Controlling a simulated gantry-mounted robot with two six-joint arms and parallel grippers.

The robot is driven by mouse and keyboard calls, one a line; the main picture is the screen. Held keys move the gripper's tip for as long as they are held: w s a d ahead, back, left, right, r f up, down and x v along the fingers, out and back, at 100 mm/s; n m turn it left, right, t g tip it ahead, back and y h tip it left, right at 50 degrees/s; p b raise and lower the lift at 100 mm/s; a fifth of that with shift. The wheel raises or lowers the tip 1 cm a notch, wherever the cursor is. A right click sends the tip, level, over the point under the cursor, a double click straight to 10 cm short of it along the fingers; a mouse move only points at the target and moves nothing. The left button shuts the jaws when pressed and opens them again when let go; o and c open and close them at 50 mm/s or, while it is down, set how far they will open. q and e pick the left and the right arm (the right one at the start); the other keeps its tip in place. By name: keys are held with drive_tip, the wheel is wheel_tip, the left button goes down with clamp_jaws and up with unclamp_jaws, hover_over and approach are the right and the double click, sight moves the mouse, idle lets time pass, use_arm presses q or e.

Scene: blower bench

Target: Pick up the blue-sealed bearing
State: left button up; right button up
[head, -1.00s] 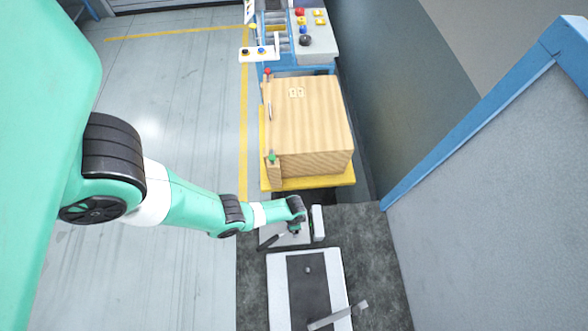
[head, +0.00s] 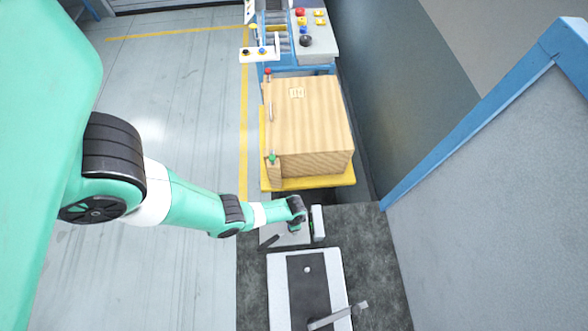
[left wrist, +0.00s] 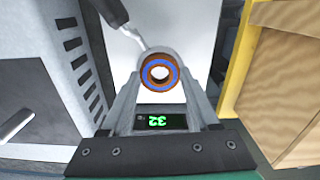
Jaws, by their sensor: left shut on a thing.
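The blue-sealed bearing (left wrist: 160,73) shows in the left wrist view as a round ring with a blue band, brown edges and a pale centre hole. My left gripper (left wrist: 160,84) is shut on it, one finger on each side. In the head view my left gripper (head: 298,226) is over a light plate (head: 285,238) on the dark bench mat. The bearing is too small or hidden to make out there. My right gripper is in neither view.
A dark-handled tool (left wrist: 112,12) with a thin metal end lies close beyond the bearing. A small green-digit display (left wrist: 163,121) shows between my fingers. A white-framed dark panel with a lever (head: 340,316) is nearer. A wooden box (head: 310,125) stands behind.

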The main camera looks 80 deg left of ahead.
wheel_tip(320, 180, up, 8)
drive_tip(key=p, duration=0.7)
idle(0.4)
